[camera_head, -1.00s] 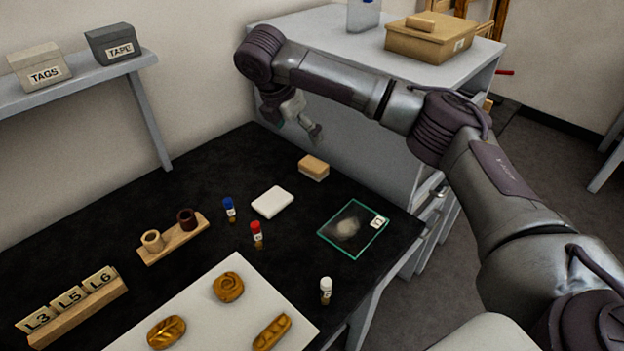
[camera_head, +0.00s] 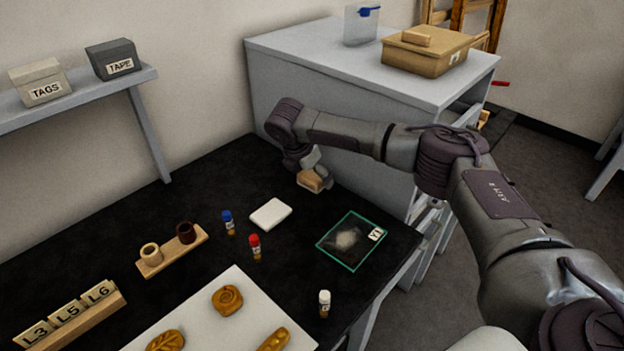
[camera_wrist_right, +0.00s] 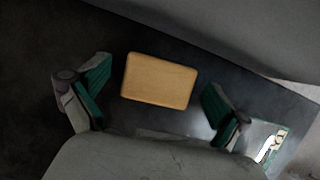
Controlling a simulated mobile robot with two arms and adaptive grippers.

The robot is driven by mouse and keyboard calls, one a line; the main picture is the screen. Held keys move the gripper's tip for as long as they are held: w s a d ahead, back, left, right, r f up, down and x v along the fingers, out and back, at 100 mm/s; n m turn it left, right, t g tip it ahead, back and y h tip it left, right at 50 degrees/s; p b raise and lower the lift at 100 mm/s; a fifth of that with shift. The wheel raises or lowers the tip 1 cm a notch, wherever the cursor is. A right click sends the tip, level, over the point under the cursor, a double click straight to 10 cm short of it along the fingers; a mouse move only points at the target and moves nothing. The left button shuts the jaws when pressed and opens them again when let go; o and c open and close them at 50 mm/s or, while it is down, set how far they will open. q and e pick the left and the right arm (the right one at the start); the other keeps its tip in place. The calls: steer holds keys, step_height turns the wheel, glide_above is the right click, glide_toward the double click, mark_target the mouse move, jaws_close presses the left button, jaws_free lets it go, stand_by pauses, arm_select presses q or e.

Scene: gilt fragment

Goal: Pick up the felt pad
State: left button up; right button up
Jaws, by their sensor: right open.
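A tan block with rounded edges (camera_head: 311,181) lies on the black table near the grey cabinet. It also shows whole in the wrist view (camera_wrist_right: 159,81). A flat white pad (camera_head: 270,214) lies to its left and nearer; it looks like felt, but I cannot tell for sure which of the two is the felt pad. My right gripper (camera_head: 314,183) is over the tan block. In the wrist view its green-lined fingers (camera_wrist_right: 157,85) are apart, one on each side of the block, with gaps to both. My left gripper is not in view.
A glass plate with a pale tuft (camera_head: 342,255) lies right of the white pad. Blue-capped (camera_head: 229,222), red-capped (camera_head: 255,246) and white-capped (camera_head: 324,303) vials stand nearby. The grey cabinet (camera_head: 360,150) rises close behind my right gripper. A white board (camera_head: 200,312) holds gilt pieces.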

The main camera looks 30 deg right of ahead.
mark_target(312, 175)
steer(key=shift+f, duration=0.1)
steer(key=shift+c, duration=0.2)
steer(key=c, duration=1.2)
steer(key=shift+o, duration=0.2)
step_height(312, 175, up, 10)
steer(key=shift+r, duration=0.1)
